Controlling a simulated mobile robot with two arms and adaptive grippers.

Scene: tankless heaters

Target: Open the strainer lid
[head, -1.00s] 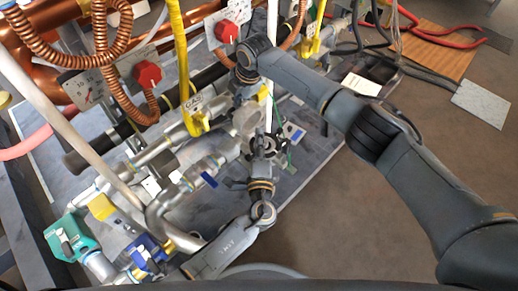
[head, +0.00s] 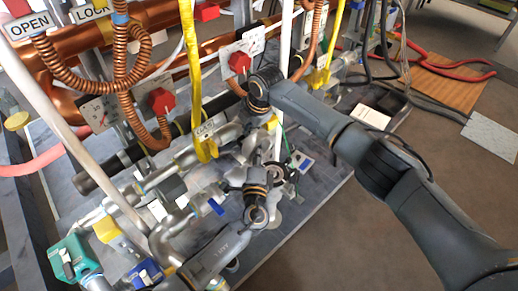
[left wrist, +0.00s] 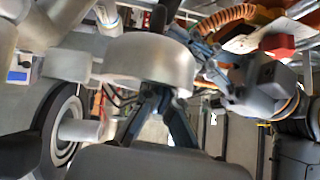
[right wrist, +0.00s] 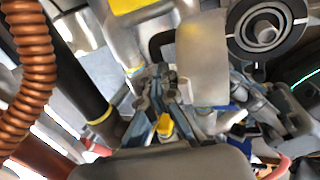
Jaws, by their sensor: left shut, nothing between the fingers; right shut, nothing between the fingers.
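A grey metal cylindrical fitting, which may be the strainer body or its lid, fills the upper middle of the left wrist view (left wrist: 148,62). A similar metal cylinder stands right of the fingers in the right wrist view (right wrist: 203,60). I cannot make out the lid for certain. My left gripper (left wrist: 160,98) is shut and empty, its tips close below the cylinder; contact is unclear. My right gripper (right wrist: 165,84) is shut and empty, its tips beside the cylinder. In the head view both grippers crowd the same pipe area, and my wrists partly hide it.
Copper pipes, red knobs (head: 160,103) and a white post surround the work area. Blue, yellow and teal valves (head: 74,258) lie at lower left. Open floor lies to the right.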

